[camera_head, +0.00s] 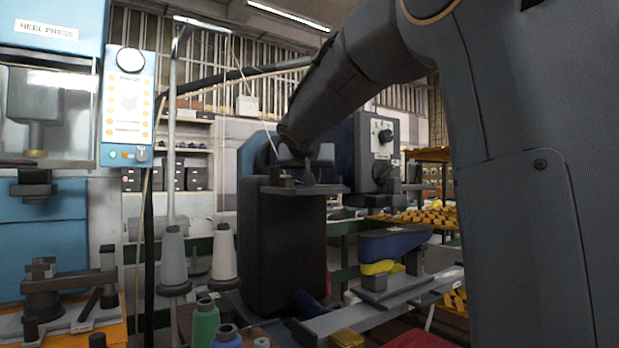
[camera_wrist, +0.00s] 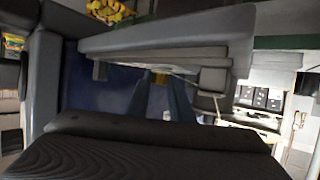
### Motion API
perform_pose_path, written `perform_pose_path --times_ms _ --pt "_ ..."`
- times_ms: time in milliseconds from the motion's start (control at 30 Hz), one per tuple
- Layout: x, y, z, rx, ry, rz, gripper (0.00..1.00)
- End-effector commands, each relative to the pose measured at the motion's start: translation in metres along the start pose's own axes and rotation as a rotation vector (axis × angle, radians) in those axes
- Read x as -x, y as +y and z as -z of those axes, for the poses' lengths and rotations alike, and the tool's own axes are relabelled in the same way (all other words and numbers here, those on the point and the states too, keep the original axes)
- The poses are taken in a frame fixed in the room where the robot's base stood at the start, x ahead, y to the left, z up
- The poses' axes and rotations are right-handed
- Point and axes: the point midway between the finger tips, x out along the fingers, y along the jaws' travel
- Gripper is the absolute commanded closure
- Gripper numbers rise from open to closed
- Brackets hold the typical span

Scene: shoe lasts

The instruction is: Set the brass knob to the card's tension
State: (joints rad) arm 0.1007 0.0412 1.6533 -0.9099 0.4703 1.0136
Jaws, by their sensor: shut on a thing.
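My gripper (camera_wrist: 160,95) shows in the wrist view as two bluish-grey fingers with a small brass-coloured piece, the brass knob (camera_wrist: 158,98), between them. The fingers are shut on it, in front of a dark blue surface. Most of the knob is hidden by the fingers. In the head view my gripper (camera_head: 309,177) is small and dark at the end of my arm, in front of a dark blue machine (camera_head: 338,150). The knob cannot be made out there. No card with a readable tension can be picked out in either view.
A grey box with a black dial (camera_head: 385,136) stands right of my gripper. Grey and white thread cones (camera_head: 224,255) and a green spool (camera_head: 205,322) stand lower left. A blue heel press (camera_head: 50,210) fills the left. A blue-and-yellow shoe last (camera_head: 393,243) sits at lower right.

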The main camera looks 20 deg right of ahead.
Motion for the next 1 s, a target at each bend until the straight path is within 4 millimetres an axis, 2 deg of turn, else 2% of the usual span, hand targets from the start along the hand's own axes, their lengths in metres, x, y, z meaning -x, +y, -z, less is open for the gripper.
perform_pose_path --times_ms 1000 --pt "-0.0006 0.0009 0.0002 0.097 -0.009 0.225 1.00"
